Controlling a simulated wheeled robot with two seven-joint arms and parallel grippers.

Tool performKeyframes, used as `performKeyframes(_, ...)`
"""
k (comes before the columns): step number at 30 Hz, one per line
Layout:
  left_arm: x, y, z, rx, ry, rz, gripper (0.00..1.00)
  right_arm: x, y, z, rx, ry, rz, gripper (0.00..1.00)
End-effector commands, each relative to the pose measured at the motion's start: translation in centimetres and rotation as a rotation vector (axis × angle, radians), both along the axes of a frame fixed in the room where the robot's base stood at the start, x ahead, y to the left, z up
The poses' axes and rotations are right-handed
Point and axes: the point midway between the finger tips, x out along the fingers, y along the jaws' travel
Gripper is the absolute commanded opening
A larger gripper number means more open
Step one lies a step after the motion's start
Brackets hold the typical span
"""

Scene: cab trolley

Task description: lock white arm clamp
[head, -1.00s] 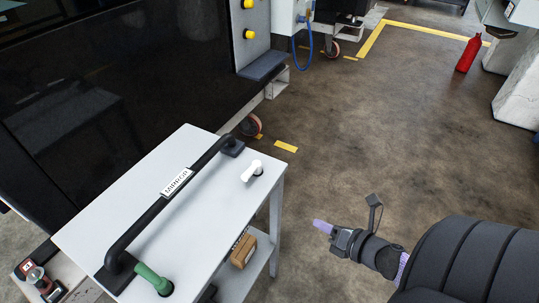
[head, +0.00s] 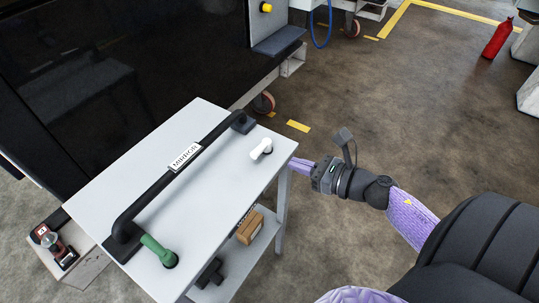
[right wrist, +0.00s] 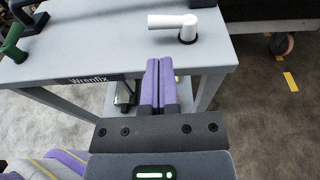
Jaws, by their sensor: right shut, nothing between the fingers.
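The white clamp handle (head: 261,149) sits on the right part of the grey trolley top (head: 193,215), near its right edge. Its grip points sideways from a round base. It also shows in the right wrist view (right wrist: 172,21), lying to the left of its base. A black arm bar labelled MIRROR (head: 168,182) lies along the trolley top, with a green handle (head: 158,250) by its near end. My right gripper (head: 293,164) is shut and empty, just off the trolley's right edge, apart from the white handle. In the wrist view its purple fingers (right wrist: 159,85) point towards the trolley edge below the handle. My left gripper is not in view.
A cardboard box (head: 250,228) stands on the trolley's lower shelf. A large dark panel (head: 110,75) rises behind the trolley. A red bottle (head: 497,38) stands far right on the floor. The floor right of the trolley is mostly clear.

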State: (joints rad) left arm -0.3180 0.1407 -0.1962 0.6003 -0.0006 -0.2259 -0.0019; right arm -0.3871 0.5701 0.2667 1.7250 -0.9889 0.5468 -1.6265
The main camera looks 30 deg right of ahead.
Motion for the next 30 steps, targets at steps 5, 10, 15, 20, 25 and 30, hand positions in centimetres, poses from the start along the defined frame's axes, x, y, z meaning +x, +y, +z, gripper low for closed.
performKeyframes(5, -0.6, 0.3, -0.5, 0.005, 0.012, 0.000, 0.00, 3.5, 1.5, -0.7, -0.003, -0.003, 0.001, 0.00)
performKeyframes(10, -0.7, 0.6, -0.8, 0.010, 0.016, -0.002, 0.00, 5.7, 2.5, -1.3, -0.001, -0.001, -0.001, 0.00)
performKeyframes(15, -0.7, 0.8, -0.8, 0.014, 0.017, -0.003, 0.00, 6.6, 3.0, -1.4, 0.000, 0.000, 0.000, 0.00)
performKeyframes(20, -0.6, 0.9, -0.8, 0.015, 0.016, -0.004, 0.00, 6.7, 3.0, -1.5, 0.000, 0.001, 0.000, 0.00)
performKeyframes(25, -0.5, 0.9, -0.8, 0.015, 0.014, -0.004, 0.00, 6.7, 3.0, -1.4, 0.001, 0.000, -0.001, 0.00)
performKeyframes(30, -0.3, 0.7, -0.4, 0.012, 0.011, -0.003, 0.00, 6.8, 3.3, -1.3, 0.001, -0.001, -0.022, 0.00)
